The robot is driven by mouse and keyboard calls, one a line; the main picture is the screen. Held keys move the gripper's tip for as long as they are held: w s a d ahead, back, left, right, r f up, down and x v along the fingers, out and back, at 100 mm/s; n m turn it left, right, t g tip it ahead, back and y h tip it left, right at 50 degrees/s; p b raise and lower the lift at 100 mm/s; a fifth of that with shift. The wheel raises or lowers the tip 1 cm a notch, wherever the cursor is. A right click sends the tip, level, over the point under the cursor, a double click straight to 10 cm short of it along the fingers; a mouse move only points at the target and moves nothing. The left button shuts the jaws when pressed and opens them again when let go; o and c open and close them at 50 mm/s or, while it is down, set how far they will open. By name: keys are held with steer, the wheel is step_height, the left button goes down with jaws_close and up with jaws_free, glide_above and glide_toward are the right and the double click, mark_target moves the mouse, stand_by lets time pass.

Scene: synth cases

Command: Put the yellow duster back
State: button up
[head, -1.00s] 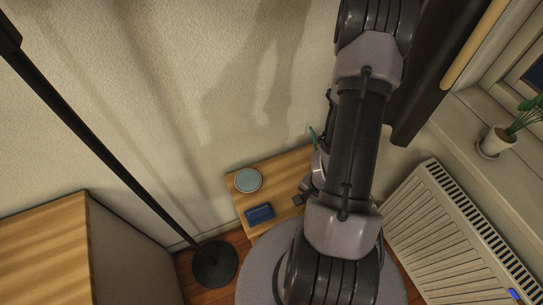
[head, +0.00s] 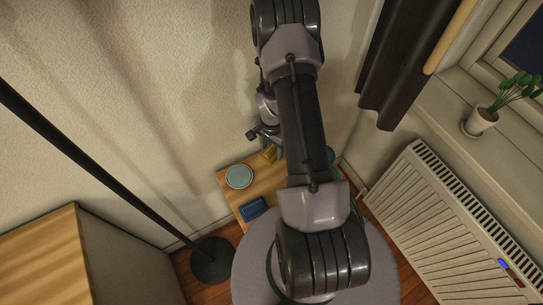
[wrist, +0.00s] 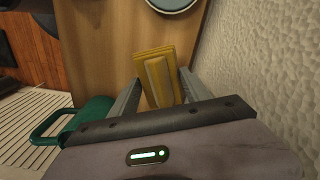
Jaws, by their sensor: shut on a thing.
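The yellow duster (wrist: 156,75) is between my gripper's two fingers in the wrist view. My gripper (wrist: 158,88) is shut on it. In the head view a small yellow part of the duster (head: 269,154) shows beside my arm, near the back of the low wooden table (head: 262,184). Whether the duster touches the table top I cannot tell. My arm hides most of my gripper and the right part of the table in the head view.
A pale round dish (head: 239,176) and a blue block-like item (head: 252,208) are on the table's left part. A green handled vessel (wrist: 92,117) is left of my gripper in the wrist view. The textured wall (wrist: 255,75) is close on the right. A lamp base (head: 211,260) and radiator (head: 445,225) flank the table.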

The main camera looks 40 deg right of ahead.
mark_target(272, 156)
step_height(272, 156, down, 6)
steer(key=b, duration=0.3)
steer(key=shift+w, duration=0.15)
steer(key=shift+r, duration=0.35)
steer(key=shift+f, duration=0.25)
steer(key=o, duration=1.3)
steer(key=shift+r, duration=0.1)
steer(key=shift+r, duration=0.1)
step_height(272, 156, up, 12)
steer(key=p, duration=0.5)
steer(key=shift+r, duration=0.1)
